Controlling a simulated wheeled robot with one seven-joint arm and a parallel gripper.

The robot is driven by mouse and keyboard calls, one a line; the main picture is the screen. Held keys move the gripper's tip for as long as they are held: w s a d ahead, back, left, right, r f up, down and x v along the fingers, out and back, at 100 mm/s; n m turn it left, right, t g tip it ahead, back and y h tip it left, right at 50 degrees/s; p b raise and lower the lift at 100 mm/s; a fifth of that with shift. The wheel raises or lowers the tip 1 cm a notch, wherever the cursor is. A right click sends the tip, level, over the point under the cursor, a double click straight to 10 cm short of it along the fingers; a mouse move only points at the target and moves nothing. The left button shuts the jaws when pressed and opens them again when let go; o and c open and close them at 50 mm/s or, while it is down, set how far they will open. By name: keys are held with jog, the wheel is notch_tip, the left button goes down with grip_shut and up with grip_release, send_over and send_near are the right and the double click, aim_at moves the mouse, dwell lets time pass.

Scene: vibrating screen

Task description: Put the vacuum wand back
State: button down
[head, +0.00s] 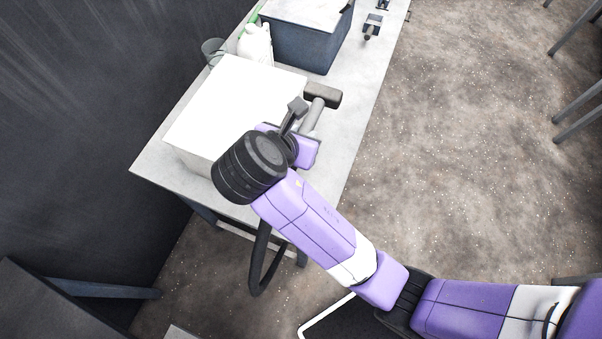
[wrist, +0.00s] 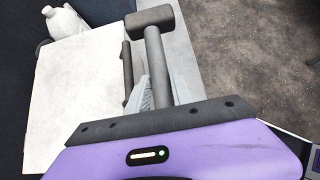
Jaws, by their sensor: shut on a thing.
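The vacuum wand has a grey tube (head: 314,116) and a dark block-shaped head (head: 323,95). Both also show in the wrist view, the head (wrist: 150,20) at the top and the tube (wrist: 156,62) running down from it. My gripper (wrist: 158,92) is shut on the wand's tube. In the head view my gripper (head: 300,125) is partly hidden behind my wrist. The wand is beside the right edge of a white box (head: 235,100), over the table. A dark hose (head: 257,262) hangs in a loop below my wrist at the table's front edge.
The pale table (head: 365,100) runs away to the upper right. A white jug (head: 256,45), a grey bucket (head: 212,50) and a dark blue bin (head: 305,45) stand beyond the white box. Small dark items (head: 372,27) lie near the table's right edge. The floor right is open.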

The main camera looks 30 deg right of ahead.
aim_at(302, 175)
notch_tip(302, 175, down, 20)
jog(key=shift+f+p, duration=0.1)
jog(key=shift+p, duration=0.25)
jog(key=shift+f, duration=0.15)
jog(key=c, duration=1.1)
grip_release()
jog(key=v, duration=1.2)
jog(key=shift+b, duration=0.4)
